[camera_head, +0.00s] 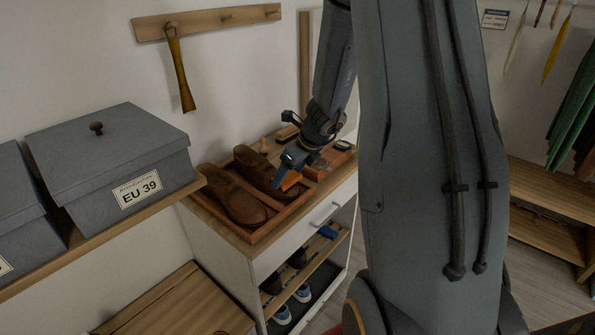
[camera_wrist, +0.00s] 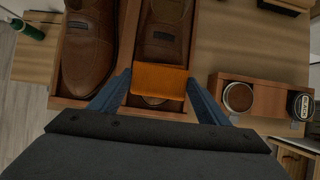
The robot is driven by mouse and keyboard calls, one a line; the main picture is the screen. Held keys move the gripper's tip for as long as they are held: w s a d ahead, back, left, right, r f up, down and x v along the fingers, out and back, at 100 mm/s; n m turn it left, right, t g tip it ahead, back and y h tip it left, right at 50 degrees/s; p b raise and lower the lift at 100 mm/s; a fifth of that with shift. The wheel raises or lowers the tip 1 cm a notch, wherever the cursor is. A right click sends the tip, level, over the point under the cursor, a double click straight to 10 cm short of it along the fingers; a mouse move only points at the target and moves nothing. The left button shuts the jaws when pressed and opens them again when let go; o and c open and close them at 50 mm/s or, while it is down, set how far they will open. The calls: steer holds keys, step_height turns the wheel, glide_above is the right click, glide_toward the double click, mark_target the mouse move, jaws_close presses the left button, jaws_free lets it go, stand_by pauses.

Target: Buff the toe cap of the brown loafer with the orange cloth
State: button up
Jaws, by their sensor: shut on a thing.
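My gripper (camera_head: 284,176) is shut on the orange cloth (camera_head: 291,180), which in the wrist view (camera_wrist: 160,80) spans between the two blue fingers. A pair of brown loafers lies in a wooden tray (camera_head: 273,229) on top of the white cabinet. The cloth is over the toe end of one brown loafer (camera_wrist: 164,30), hiding most of its toe cap. That loafer also shows behind the gripper in the head view (camera_head: 254,166). I cannot tell whether the cloth touches the leather. The other loafer (camera_head: 232,195) lies beside it, clear of the gripper; it also shows in the wrist view (camera_wrist: 88,50).
A small wooden box (camera_wrist: 262,98) with a round brown tin (camera_wrist: 238,97) and a dark jar (camera_wrist: 300,105) stands right of the tray. A grey lidded box (camera_head: 112,165) marked EU 39 stands on a shelf at left. A shoehorn (camera_head: 180,72) hangs above the cabinet.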

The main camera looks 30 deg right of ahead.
steer(key=shift+s+a, duration=0.3)
steer(key=shift+a, duration=0.5)
steer(key=shift+d, duration=0.1)
steer(key=shift+w+d+f+p, duration=0.1)
steer(key=shift+w+d+p, duration=0.15)
steer(key=shift+d, duration=0.4)
steer(key=shift+w+d+r+p, duration=0.1)
steer(key=shift+w+d+p, duration=0.15)
steer(key=shift+d, duration=0.4)
steer(key=shift+w+d+f+p, duration=0.15)
steer(key=shift+w+d, duration=0.1)
steer(key=shift+d, duration=0.4)
steer(key=shift+a, duration=0.1)
steer(key=shift+s+a, duration=0.2)
steer(key=shift+a, duration=0.25)
steer(key=shift+s+a, duration=0.2)
steer(key=shift+a, duration=0.25)
